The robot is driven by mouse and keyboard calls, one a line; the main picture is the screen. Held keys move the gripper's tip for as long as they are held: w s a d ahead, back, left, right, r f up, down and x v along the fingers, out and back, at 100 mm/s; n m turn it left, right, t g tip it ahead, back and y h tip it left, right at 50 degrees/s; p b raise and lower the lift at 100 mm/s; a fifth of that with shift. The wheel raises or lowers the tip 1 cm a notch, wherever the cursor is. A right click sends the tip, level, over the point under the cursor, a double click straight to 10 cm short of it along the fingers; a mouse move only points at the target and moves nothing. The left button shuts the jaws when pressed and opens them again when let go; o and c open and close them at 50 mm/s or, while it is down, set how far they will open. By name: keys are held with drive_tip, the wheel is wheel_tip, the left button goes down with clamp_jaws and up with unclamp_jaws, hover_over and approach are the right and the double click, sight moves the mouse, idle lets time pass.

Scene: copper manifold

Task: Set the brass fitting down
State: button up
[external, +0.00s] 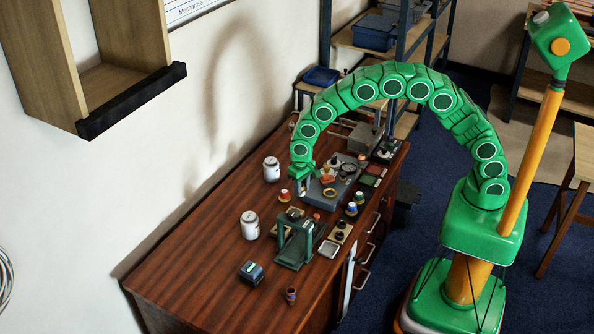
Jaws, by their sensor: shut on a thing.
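My gripper (302,187) points down over the left part of the grey plate (317,199) on the wooden workbench. It is shut on the brass fitting, which is too small and too much covered by the jaws to make out clearly. I cannot tell whether the fitting touches the plate. A copper-coloured piece (327,180) sits on the plate just right of my gripper. A round ring-like part (329,192) lies near it.
White cans (271,169) (250,225) stand left of the plate. A green press-like frame (295,243) stands in front, with small jars (351,209) to the right. A dark box (251,273) sits nearer. The bench's left front (190,285) is clear.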

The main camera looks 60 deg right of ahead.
drive_tip(key=w+a+f, duration=0.2)
drive_tip(key=w+f, duration=0.1)
drive_tip(key=w, duration=0.3)
hover_over(273, 216)
drive_tip(key=shift+f, duration=2.9)
drive_tip(key=shift+w+f, duration=0.1)
drive_tip(key=shift+f, duration=1.35)
drive_tip(key=shift+f, duration=0.1)
drive_tip(key=o, duration=1.1)
drive_tip(key=shift+f, duration=0.1)
